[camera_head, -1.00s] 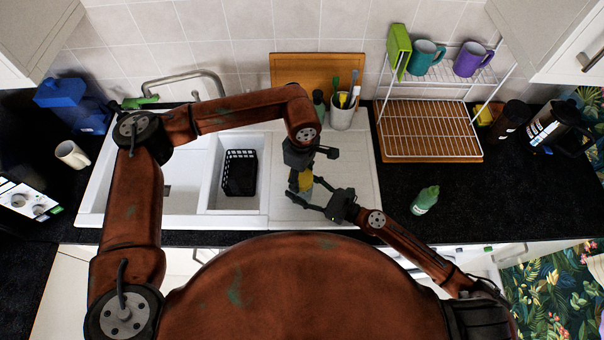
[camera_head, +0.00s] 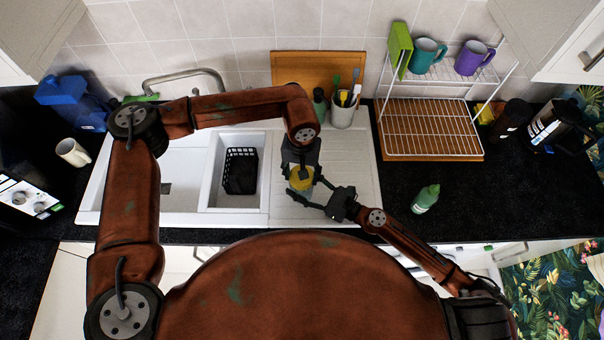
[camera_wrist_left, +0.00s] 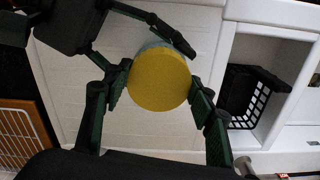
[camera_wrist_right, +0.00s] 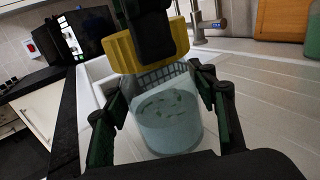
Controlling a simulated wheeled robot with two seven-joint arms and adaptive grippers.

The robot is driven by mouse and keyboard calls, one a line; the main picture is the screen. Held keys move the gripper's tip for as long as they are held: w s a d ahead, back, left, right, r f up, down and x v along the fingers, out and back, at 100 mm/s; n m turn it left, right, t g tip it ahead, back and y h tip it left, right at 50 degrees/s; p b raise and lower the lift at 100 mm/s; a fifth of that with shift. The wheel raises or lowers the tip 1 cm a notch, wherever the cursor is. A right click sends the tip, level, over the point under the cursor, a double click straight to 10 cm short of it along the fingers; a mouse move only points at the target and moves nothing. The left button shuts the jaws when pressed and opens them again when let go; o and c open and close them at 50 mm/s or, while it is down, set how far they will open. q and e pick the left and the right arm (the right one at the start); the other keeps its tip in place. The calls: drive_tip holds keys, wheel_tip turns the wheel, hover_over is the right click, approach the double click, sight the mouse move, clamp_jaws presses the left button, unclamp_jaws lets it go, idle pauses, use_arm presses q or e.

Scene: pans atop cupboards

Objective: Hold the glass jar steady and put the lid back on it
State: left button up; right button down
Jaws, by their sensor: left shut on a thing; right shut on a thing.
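The yellow round lid (camera_head: 300,179) is between the fingers of my left gripper (camera_head: 302,172), which is shut on it. In the left wrist view the lid (camera_wrist_left: 160,80) faces the camera and covers most of the jar. The clear bluish glass jar (camera_wrist_right: 168,122) stands on the drainer between the fingers of my right gripper (camera_head: 306,187), which is shut on it. In the right wrist view the lid (camera_wrist_right: 150,46) is at the jar's top, its edge looking slightly tilted. I cannot tell whether lid and rim touch.
The white sink's drainer (camera_head: 345,165) is clear around the jar. A black basket (camera_head: 240,172) sits in the small basin to the left. A utensil pot (camera_head: 342,115) and dish rack (camera_head: 430,125) are behind.

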use_arm(q)
drive_tip(key=m, duration=0.3)
drive_tip(key=shift+m, duration=0.4)
drive_tip(key=m, duration=0.4)
drive_tip(key=shift+w+m, duration=0.1)
drive_tip(key=shift+m, duration=0.2)
drive_tip(key=o, duration=0.8)
drive_tip(key=shift+r, duration=2.25)
